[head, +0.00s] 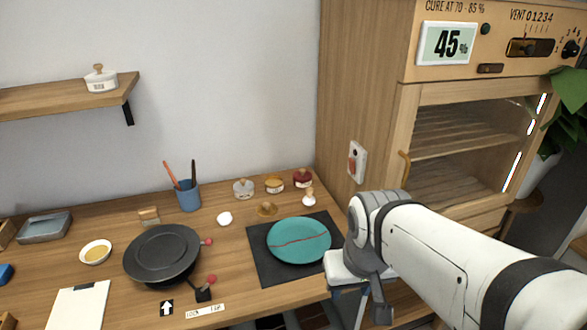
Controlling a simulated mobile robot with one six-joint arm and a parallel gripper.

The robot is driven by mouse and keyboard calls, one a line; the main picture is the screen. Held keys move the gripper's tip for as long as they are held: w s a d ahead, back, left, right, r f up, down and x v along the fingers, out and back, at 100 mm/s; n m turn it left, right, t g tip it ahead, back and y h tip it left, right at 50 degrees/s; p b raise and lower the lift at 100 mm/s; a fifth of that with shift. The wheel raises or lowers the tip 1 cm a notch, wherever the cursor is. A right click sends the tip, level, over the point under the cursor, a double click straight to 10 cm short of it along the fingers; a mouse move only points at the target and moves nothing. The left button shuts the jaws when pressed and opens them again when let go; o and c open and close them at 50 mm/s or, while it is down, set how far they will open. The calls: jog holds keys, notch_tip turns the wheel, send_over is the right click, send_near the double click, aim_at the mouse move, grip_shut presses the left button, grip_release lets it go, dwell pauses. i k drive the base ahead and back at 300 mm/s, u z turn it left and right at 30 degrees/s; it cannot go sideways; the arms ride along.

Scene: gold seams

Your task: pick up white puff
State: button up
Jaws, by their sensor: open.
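A small round white puff (224,219) lies on the wooden worktop, between the blue cup and the dark mat. A second small white piece with a wooden knob (309,200) stands behind the mat, near the red-lidded jar; I cannot tell for sure which of the two is the puff. My gripper (347,300) is at the worktop's front right, beside the dark mat, pointing down. It is open, and I see nothing held in it. It is apart from both white things, and its fingertips are partly hidden.
A teal plate with a red seam (285,256) lies on the dark mat (262,273). A black turntable (162,252) stands left of it. Several lidded jars (243,189) and a blue cup (187,195) line the back. A wooden cabinet (362,60) closes off the right.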

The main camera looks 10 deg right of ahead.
aim_at(309, 200)
jog(key=z, duration=0.05)
jog(key=k, duration=1.3)
jog(key=z, duration=0.4)
jog(key=i, duration=1.95)
jog(key=u, duration=0.8)
